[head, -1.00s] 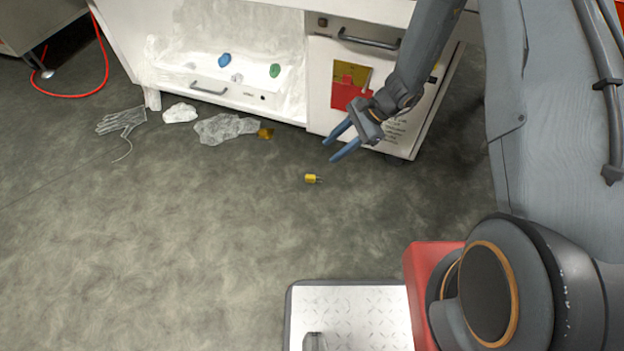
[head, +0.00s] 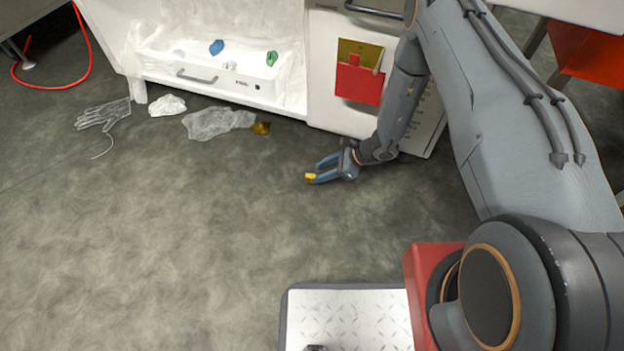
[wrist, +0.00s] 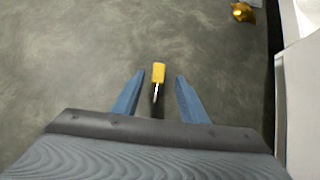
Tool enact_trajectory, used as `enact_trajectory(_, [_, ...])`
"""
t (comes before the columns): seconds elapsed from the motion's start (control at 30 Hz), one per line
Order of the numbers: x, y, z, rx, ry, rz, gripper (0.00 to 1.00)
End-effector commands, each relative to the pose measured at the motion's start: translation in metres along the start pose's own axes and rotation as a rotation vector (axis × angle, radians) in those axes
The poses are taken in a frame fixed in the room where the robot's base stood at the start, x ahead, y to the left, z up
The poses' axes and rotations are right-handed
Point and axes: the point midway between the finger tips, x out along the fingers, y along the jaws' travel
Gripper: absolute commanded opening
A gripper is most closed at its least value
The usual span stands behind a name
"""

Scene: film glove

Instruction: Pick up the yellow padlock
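The yellow padlock (head: 311,177) lies on the grey floor, at the tips of my gripper (head: 318,170) in the head view. In the wrist view the padlock (wrist: 158,73) sits centred between the two blue fingers, its metal shackle toward my palm. My gripper (wrist: 157,86) is open, with a gap of floor on each side of the padlock. Part of the padlock is hidden by a finger in the head view.
A white cabinet (head: 335,118) stands behind my gripper, close on the right in the wrist view. A crumpled amber thing (head: 261,128), clear plastic film (head: 218,123), a white crumpled piece (head: 167,105) and a glove (head: 104,115) lie along it. The floor in front is clear.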

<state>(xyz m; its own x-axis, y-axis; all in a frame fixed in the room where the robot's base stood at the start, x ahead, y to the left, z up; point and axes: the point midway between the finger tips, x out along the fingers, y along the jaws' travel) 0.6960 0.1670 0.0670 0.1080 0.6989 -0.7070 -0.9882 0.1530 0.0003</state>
Motion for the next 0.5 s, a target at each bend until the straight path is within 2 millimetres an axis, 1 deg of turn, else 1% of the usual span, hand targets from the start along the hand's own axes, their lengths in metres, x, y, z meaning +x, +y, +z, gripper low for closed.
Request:
enact_trajectory(0.3, [0.042, 0.003, -0.002, -0.002, 0.0, 0.003, 0.39])
enact_trajectory(0.4, [0.047, 0.003, -0.001, -0.001, 0.0, 0.001, 0.39])
enact_trajectory(0.5, [0.047, 0.003, 0.0, -0.001, 0.0, 0.0, 0.39])
